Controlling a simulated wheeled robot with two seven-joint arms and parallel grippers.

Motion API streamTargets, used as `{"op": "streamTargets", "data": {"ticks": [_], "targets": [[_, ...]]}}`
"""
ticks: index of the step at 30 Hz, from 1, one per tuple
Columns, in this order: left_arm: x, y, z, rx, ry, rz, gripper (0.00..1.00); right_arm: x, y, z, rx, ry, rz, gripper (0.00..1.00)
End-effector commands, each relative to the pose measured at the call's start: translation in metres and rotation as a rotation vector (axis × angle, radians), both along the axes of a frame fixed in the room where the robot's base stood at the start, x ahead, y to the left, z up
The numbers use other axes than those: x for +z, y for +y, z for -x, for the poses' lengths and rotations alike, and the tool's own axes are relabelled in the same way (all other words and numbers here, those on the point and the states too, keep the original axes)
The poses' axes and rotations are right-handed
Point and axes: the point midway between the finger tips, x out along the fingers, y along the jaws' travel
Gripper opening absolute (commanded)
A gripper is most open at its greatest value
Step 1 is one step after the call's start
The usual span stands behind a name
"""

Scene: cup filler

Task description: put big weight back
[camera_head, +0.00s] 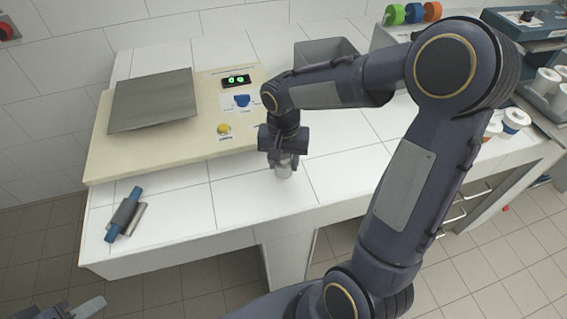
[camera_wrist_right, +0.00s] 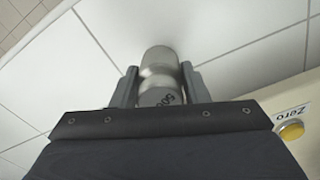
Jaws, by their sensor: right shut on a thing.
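The big weight (camera_head: 284,167) is a silver metal cylinder with a narrowed waist. In the right wrist view the weight (camera_wrist_right: 159,72) shows dark digits, partly hidden, that look like 500. My right gripper (camera_head: 284,152) points down over the white tiled counter and is shut on the weight. In the right wrist view its two fingers (camera_wrist_right: 160,88) sit on either side of the weight. I cannot tell whether the weight touches the counter. My left gripper (camera_head: 88,308) shows only in part at the bottom left corner.
A cream scale (camera_head: 150,155) with a grey plate (camera_head: 153,100), green display and yellow button (camera_head: 224,128) stands behind left. A blue-handled tool (camera_head: 126,213) lies front left. A grey bin (camera_head: 325,49) stands behind my right arm. White cups (camera_head: 547,80) are at right.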

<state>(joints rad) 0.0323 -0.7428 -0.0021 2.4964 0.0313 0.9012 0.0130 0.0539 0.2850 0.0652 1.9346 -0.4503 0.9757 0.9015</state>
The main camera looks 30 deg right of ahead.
Motion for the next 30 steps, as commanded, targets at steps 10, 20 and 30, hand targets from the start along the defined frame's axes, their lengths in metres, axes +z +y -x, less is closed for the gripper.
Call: {"op": "streamTargets", "data": {"ticks": [10,20,30], "targets": [[0.000,0.000,0.000,0.000,0.000,0.000,0.36,-0.013,0.000,-0.001,-0.001,-0.003,0.000,0.00],[-0.004,0.000,0.000,0.000,0.000,0.000,0.36,-0.017,0.000,0.000,-0.001,0.000,0.000,0.59],[-0.001,0.000,0.000,0.000,0.000,0.000,0.36,-0.014,0.000,0.000,-0.001,0.000,0.000,0.63]]}}
